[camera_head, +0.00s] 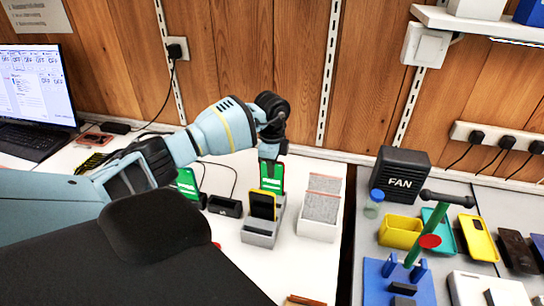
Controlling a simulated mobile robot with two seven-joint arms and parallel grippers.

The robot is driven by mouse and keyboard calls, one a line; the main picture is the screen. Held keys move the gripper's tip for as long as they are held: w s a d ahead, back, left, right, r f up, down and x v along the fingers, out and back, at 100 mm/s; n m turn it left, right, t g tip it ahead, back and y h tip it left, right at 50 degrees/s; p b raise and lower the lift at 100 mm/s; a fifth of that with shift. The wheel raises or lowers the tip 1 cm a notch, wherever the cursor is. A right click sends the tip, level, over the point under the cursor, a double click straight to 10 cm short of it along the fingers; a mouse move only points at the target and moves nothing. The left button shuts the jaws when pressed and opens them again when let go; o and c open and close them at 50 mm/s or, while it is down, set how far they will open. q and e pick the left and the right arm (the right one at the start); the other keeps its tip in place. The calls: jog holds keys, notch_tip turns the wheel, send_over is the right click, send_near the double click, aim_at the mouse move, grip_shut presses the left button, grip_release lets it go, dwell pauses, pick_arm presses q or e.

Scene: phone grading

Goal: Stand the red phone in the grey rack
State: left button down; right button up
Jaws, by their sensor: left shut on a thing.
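My left gripper (270,155) is shut on the top of an upright phone (271,178) with a bright green screen. A yellow phone (262,206) with a dark screen stands in the rack, in front of the held phone. The held phone's lower end is at the back of the rack; I cannot tell whether it is seated or just above. My right gripper is not in view.
A white box of grey cards (318,220) stands close right of the rack. A small black device (225,206) and another green-screened object (187,183) are to the left. A black fan box (400,173), yellow bin (400,232) and several phone cases fill the grey right-hand table.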

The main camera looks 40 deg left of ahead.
pick_arm(q)
jog(key=shift+f, duration=0.8)
jog(key=shift+f, duration=0.1)
jog(key=c, duration=1.4)
grip_release()
